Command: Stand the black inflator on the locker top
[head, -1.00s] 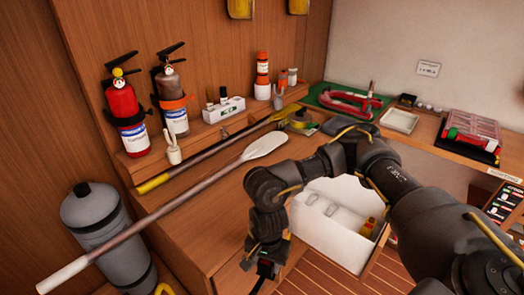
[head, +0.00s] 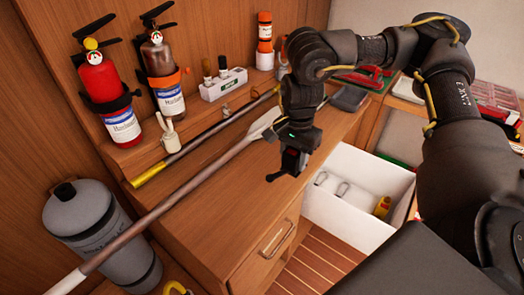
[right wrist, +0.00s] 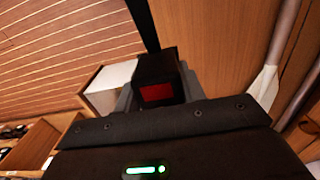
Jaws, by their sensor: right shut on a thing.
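My right gripper (head: 293,151) points down over the wooden locker top (head: 225,200), near its right front part. It is shut on a small dark thing, which looks like the black inflator (head: 290,165). In the right wrist view the inflator (right wrist: 157,92) is a black block with a red face, between the grey fingers, with a thin black strip running up from it. I cannot tell whether its lower end touches the locker top. My left gripper is not in view.
A paddle (head: 190,187) and a yellow-ended pole (head: 195,142) lie across the locker top behind and left. Two extinguishers (head: 106,95) (head: 163,80) stand at the back. An open white drawer bin (head: 345,215) is at right. The locker's front middle is bare.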

